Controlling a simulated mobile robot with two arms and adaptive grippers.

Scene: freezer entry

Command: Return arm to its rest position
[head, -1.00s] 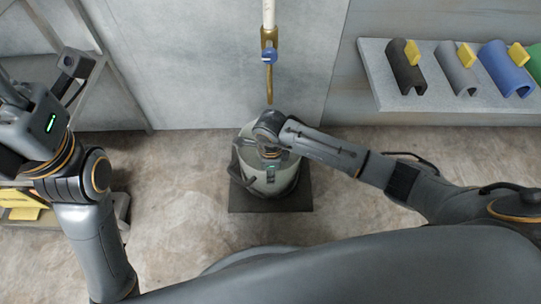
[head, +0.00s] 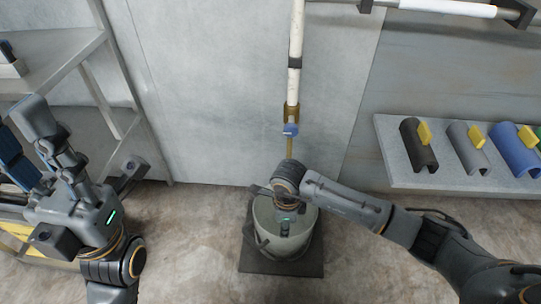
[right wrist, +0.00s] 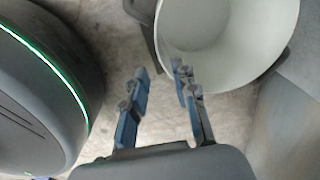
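My right arm reaches in from the right in the head view, its wrist above the grey-white bucket. The right gripper itself is hidden there, below the wrist. In the right wrist view my right gripper (right wrist: 160,88) is open, with bare floor between its blue-padded fingers. The bucket (right wrist: 235,60) is beyond the right finger and looks empty inside; it also shows upright in the head view (head: 298,238). My left gripper (head: 26,140) is raised at the left edge of the head view. Its fingers are spread apart and I see nothing between them.
The bucket stands on a dark square mat (head: 305,268). A pipe with a brass, blue-handled tap (head: 291,128) hangs above it. A right-hand shelf (head: 400,176) holds curved pieces with yellow tabs. A metal rack (head: 100,80) stands left. The floor between rack and bucket is clear.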

